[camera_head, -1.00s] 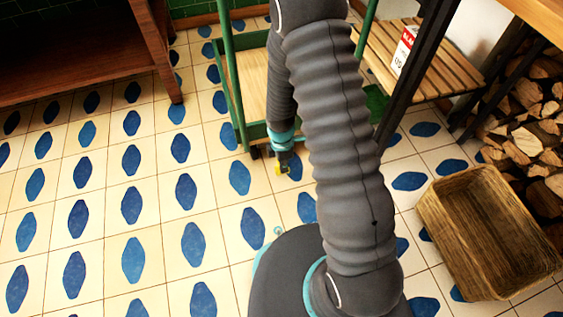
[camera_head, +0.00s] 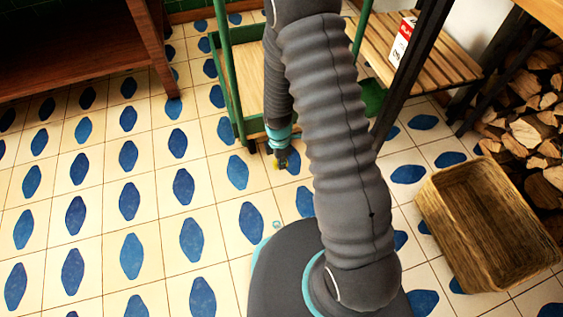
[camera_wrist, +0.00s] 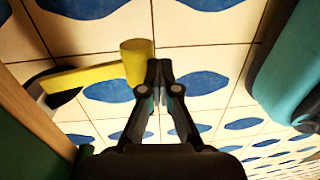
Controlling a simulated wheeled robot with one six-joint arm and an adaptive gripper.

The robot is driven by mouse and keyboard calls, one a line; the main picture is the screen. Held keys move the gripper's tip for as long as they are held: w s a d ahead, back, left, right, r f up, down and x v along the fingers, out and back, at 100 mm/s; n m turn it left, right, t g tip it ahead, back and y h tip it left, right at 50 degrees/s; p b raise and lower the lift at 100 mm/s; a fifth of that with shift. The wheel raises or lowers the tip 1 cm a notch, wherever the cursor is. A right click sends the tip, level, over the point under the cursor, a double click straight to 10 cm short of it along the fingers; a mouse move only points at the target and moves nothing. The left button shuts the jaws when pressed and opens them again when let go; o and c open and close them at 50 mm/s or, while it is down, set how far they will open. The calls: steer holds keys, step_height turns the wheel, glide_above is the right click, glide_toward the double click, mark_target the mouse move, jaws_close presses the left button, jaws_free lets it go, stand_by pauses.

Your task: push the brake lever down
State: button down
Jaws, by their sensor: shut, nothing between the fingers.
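The brake lever (camera_wrist: 92,76) is a yellow bar with a round knob (camera_wrist: 138,62) at its free end. In the wrist view it runs from a dark caster wheel (camera_wrist: 60,84) at the left toward the middle. My gripper (camera_wrist: 158,66) is shut and empty, with its fingertips close beside the knob at its right; I cannot tell whether they touch. In the head view my gripper (camera_head: 281,161) points down near the floor by the cart's lower corner.
The green cart (camera_head: 227,80) with a wooden deck stands behind my arm. A slatted wooden shelf (camera_head: 450,62) with dark legs is to its right. A wicker basket (camera_head: 490,230) and stacked firewood (camera_head: 535,130) are farther right. Tiled floor at the left is clear.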

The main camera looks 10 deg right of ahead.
steer(key=s+r+p, duration=0.2)
steer(key=r, duration=0.4)
steer(key=s+r+p, duration=0.2)
steer(key=s+r, duration=0.1)
steer(key=r, duration=0.3)
steer(key=shift+s+d+r, duration=0.15)
steer(key=shift+s+r, duration=0.2)
